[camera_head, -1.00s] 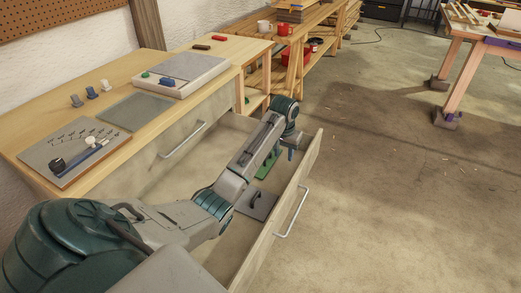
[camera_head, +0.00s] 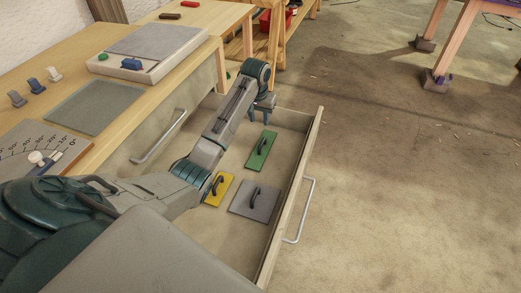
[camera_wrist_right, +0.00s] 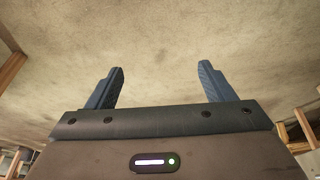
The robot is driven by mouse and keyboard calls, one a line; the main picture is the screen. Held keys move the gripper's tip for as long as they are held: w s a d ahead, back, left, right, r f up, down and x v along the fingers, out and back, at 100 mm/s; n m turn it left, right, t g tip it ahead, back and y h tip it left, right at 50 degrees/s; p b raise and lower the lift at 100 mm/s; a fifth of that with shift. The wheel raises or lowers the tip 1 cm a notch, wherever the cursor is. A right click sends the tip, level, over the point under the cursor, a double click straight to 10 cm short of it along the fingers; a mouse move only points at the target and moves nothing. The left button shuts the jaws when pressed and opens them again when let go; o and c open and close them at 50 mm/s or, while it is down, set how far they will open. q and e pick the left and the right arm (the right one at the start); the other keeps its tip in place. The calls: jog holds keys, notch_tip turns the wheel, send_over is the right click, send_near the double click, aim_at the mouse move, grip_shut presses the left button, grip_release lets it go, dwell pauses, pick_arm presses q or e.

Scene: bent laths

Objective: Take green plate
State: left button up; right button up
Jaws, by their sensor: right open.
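The green plate (camera_head: 257,160) lies flat in the open drawer and has a dark handle on top.
A yellow plate (camera_head: 213,195) and a grey plate (camera_head: 264,203) lie nearer in the drawer (camera_head: 298,199), whose front panel carries a metal handle. The workbench (camera_head: 37,98) borders it on the left. Open floor (camera_head: 400,190) lies to the right.

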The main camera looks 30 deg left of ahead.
pick_arm(q)
jog(key=b, duration=0.4)
send_near(262, 142)
jog(key=shift+s+a+f, duration=0.15)
jog(key=shift+s+f, duration=0.05)
jog(key=shift+s, duration=0.35)
jog(key=f, duration=0.4)
jog(key=shift+w+f+b, duration=0.3)
jog(key=shift+w+b, duration=0.05)
jog(key=f, duration=0.1)
jog(key=w+f, duration=0.1)
jog(key=f, duration=0.1)
jog(key=f+b, duration=0.1)
jog(key=shift+w+f, duration=0.3)
jog(key=shift+w, duration=0.05)
jog(key=shift+f, duration=0.5)
grip_shut()
pick_arm(e)
jog(key=w+a+r+t+y, duration=0.1)
jog(key=a+r+t, duration=0.2)
jog(key=r, duration=0.6)
jog(key=shift+a+r+t, duration=0.2)
jog(key=shift+a+t, duration=0.15)
jog(key=shift+t, duration=0.05)
